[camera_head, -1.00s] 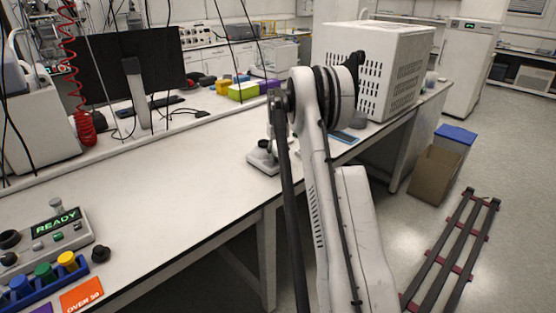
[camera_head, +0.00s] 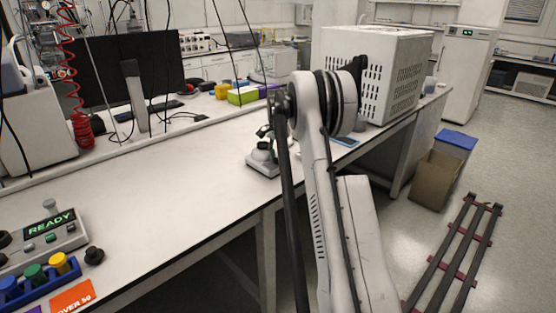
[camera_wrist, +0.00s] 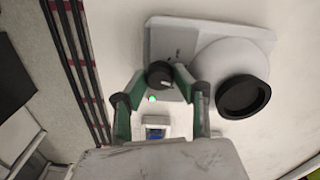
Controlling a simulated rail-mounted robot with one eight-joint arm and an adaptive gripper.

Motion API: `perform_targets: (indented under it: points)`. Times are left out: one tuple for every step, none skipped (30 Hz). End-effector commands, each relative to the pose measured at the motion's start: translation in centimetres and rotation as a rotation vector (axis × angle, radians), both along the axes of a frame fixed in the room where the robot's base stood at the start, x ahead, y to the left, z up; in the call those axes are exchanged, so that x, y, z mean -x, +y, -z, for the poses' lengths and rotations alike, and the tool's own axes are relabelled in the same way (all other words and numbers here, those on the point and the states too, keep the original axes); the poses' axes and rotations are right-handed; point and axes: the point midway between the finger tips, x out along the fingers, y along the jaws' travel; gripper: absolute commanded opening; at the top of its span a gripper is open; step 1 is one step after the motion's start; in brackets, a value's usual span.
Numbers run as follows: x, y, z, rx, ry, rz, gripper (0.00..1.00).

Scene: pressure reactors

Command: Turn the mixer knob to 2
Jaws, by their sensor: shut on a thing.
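The mixer (camera_head: 263,162) is a small white device near the bench's front edge, partly hidden behind my arm in the head view. In the wrist view its pale body (camera_wrist: 165,38) carries a dark round knob (camera_wrist: 159,75) with a light pointer mark. My gripper (camera_wrist: 160,79) has its green-sided fingers on either side of the knob and is shut on it. A small green light (camera_wrist: 152,98) glows just below the knob, and a blue display (camera_wrist: 155,134) is partly visible. I cannot read any number at the pointer.
A wide dark round part (camera_wrist: 243,96) stands on the mixer to the right of the knob. On the bench are a monitor (camera_head: 128,75), a white perforated box (camera_head: 375,75), and a control panel reading READY (camera_head: 50,223). The bench middle (camera_head: 150,190) is clear.

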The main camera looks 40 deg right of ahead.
Motion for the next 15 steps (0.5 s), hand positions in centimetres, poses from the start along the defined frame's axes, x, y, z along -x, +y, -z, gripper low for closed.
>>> perform_targets:
  points:
    - [0.0, -0.02, 0.02, 0.0, 0.0, 0.022, 0.01]
    - [0.0, -0.02, 0.01, 0.0, 0.0, 0.035, 0.01]
    - [0.0, -0.02, 0.0, 0.0, 0.0, 0.051, 0.01]
    - [0.0, -0.02, 0.0, 0.0, 0.0, 0.061, 0.01]
    - [0.0, -0.02, -0.01, 0.0, 0.0, 0.069, 0.01]
    - [0.0, -0.02, -0.02, 0.0, 0.0, 0.081, 0.01]
    - [0.01, -0.02, -0.02, 0.0, 0.0, 0.088, 0.01]
    - [0.01, -0.02, -0.03, 0.0, 0.0, 0.093, 0.01]
    - [0.01, -0.02, -0.03, 0.0, 0.0, 0.1, 0.01]
    - [0.01, -0.02, -0.04, 0.0, 0.0, 0.104, 0.01]
    - [0.01, -0.02, -0.04, 0.0, 0.0, 0.108, 0.01]
    - [0.01, -0.02, -0.05, 0.0, 0.0, 0.111, 0.01]
    - [0.01, -0.02, -0.05, 0.0, 0.0, 0.113, 0.01]
    - [0.0, -0.02, -0.05, 0.0, 0.0, 0.114, 0.01]
    - [0.0, -0.02, -0.06, 0.0, 0.0, 0.115, 0.01]
